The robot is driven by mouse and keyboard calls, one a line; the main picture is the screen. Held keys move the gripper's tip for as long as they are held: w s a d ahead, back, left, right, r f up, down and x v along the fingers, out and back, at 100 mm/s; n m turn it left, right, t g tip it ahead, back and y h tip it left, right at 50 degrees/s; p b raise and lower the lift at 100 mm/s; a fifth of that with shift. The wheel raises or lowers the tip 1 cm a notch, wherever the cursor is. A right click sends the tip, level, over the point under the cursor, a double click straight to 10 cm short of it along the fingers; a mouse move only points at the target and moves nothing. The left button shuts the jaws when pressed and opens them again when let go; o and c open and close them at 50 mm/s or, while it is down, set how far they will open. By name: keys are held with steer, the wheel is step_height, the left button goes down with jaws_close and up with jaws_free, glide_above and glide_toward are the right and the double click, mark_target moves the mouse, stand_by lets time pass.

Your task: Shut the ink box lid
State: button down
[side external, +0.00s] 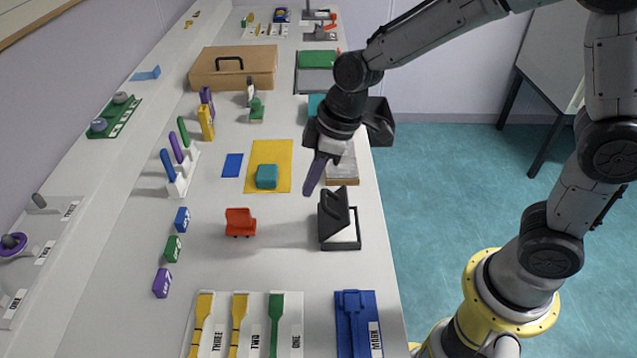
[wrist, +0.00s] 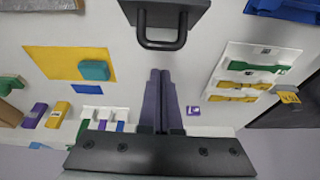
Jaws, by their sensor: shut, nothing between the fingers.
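The ink box (side external: 341,244) is a small dark box near the right edge of the table in the side view, with a pale pad showing inside. Its dark lid (side external: 332,215) stands open, tilted up, with a loop handle on its face. In the wrist view the lid (wrist: 190,8) is at the top centre, its handle pointing down in the picture toward my fingers. My gripper (side external: 308,192) is shut and empty, fingers pointing down, above and behind the box and apart from the lid. The shut fingers also show in the wrist view (wrist: 160,75).
A red holder (side external: 240,222) stands left of the box. A yellow sheet with a teal block (side external: 267,176) lies farther back. A blue tray (side external: 354,322) and a white tray with specimens lie in front. The table between the red holder and the box is clear.

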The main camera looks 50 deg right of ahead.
mark_target(345, 204)
steer(key=shift+s+d+f, duration=0.45)
steer(key=shift+s, duration=0.05)
steer(key=shift+s+d, duration=0.45)
stand_by(0.3)
steer(key=shift+s+d+f, duration=0.1)
steer(key=shift+s+d, duration=0.4)
steer(key=shift+s+d+f, duration=0.35)
steer(key=shift+s+d, duration=0.45)
steer(key=shift+s+d+f, duration=0.55)
steer(key=shift+s+d, duration=0.1)
steer(key=shift+d, duration=0.05)
steer(key=shift+s+d+f, duration=0.5)
steer(key=shift+s+f, duration=0.05)
steer(key=shift+f, duration=0.1)
